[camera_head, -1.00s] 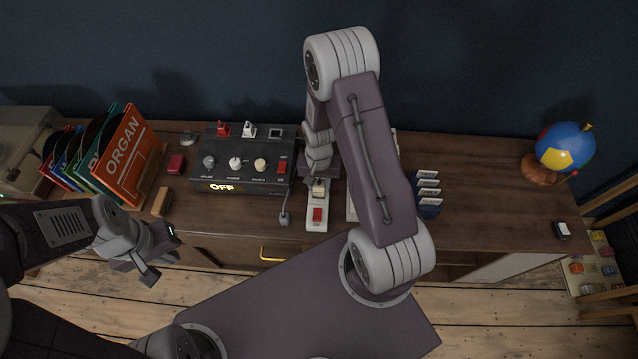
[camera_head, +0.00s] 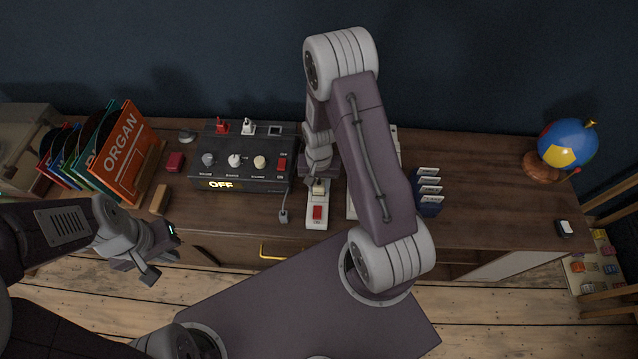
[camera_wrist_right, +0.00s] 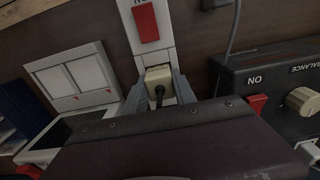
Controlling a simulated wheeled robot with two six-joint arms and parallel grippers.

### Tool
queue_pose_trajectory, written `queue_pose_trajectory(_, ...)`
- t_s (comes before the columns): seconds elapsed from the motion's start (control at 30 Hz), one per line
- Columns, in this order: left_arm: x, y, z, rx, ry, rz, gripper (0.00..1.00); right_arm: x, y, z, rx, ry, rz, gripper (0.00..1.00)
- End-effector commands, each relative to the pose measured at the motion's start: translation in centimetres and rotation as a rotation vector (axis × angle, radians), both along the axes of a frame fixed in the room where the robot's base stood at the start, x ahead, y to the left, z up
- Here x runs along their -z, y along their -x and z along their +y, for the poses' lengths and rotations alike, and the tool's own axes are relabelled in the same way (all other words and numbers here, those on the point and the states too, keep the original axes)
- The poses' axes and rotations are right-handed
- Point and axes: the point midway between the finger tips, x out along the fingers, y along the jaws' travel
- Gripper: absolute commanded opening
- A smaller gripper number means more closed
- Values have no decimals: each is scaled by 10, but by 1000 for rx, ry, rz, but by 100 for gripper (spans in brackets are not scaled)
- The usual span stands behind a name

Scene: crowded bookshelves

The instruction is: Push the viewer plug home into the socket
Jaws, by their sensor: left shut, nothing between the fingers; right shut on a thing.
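A cream plug (camera_wrist_right: 158,77) with a black cord is held between the fingers of my right gripper (camera_wrist_right: 161,88), which is shut on it. The plug sits at the end of a white socket strip (camera_wrist_right: 164,44) with a red switch. It looks in line with the strip and touching it; how deep it sits is hidden. In the head view the plug (camera_head: 319,186) shows just above the red switch on the strip (camera_head: 317,224), and my right arm partly covers the gripper. My left gripper (camera_head: 151,276) is shut and empty, low at the left, away from the strip.
A black amplifier box (camera_head: 243,160) reading OFF stands left of the strip. A pale device (camera_wrist_right: 76,78) stands on its other side. Records (camera_head: 127,150), blue cards (camera_head: 430,190) and a globe (camera_head: 567,146) stand on the cabinet.

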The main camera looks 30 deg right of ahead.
Motion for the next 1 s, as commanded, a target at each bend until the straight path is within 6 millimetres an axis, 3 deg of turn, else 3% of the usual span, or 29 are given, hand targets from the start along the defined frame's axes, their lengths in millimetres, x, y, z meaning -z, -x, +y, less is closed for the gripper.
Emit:
queue_pose_trajectory(0.23, 6, 0, 0, 0, 0, 0, 0, 7, 0, 0, 0, 0, 0, 0)
queue_pose_trajectory(0.27, 6, 0, 0, 0, 0, 0, 0, 7, 0, 0, 0, 1, -1, 35)
queue_pose_trajectory(0.33, 5, 0, 0, 0, 0, 0, 0, 6, 0, 0, 0, 1, -1, 55)
queue_pose_trajectory(0.37, 5, 0, 0, 0, 0, 0, 0, 6, 0, 0, 0, 1, -1, 58)
queue_pose_trajectory(0.7, 4, 0, 0, 0, 0, 0, 0, 1, -1, 0, 0, 0, -2, 58)
queue_pose_trajectory(1.0, -3, 0, 0, 0, 0, 0, 0, -61, -1, 0, 0, 1, -5, 58)
